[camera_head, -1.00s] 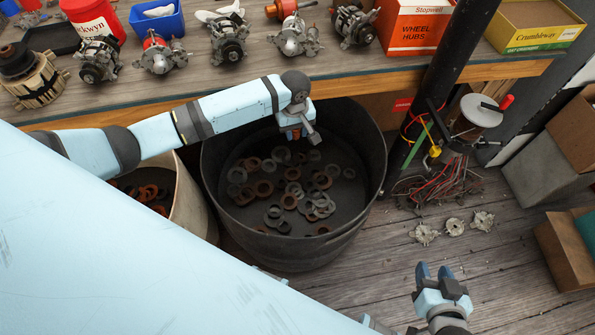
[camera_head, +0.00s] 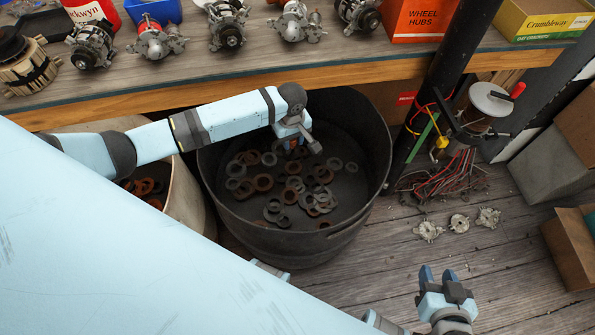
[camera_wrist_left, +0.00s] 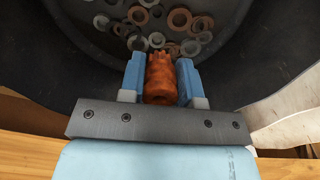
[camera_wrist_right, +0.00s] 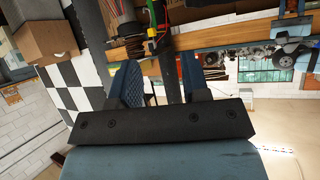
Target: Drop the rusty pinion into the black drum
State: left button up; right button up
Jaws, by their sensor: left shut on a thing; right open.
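The rusty pinion (camera_wrist_left: 160,78) is an orange-brown toothed piece between the fingers of my left gripper (camera_wrist_left: 161,80) in the left wrist view. That gripper is shut on it. In the head view my left gripper (camera_head: 296,143) is over the black drum (camera_head: 290,247), inside its rim outline, with the pinion mostly hidden below it. The drum is wide and open-topped, with several grey and rusty rings on its floor. My right gripper (camera_head: 445,278) is open and empty, low at the right of the head view; its fingers also show in the right wrist view (camera_wrist_right: 155,85).
A pale bin (camera_head: 185,207) with rusty parts stands left of the drum. The workbench (camera_head: 230,85) behind holds several alternators and boxes. A black post (camera_head: 440,90) and tangled wires (camera_head: 450,180) stand right of the drum. Three small metal parts (camera_head: 459,223) lie on the floor.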

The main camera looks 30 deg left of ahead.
pick_arm(q)
jog(key=o, duration=1)
jog(key=shift+o, duration=0.2)
notch_tip(320, 180, up, 14)
jog(key=p, duration=0.3)
pick_arm(e)
jog(key=shift+s+d+r, duration=0.15)
jog(key=shift+s+r, duration=0.05)
jog(key=shift+r, duration=0.15)
jog(key=shift+r, duration=0.1)
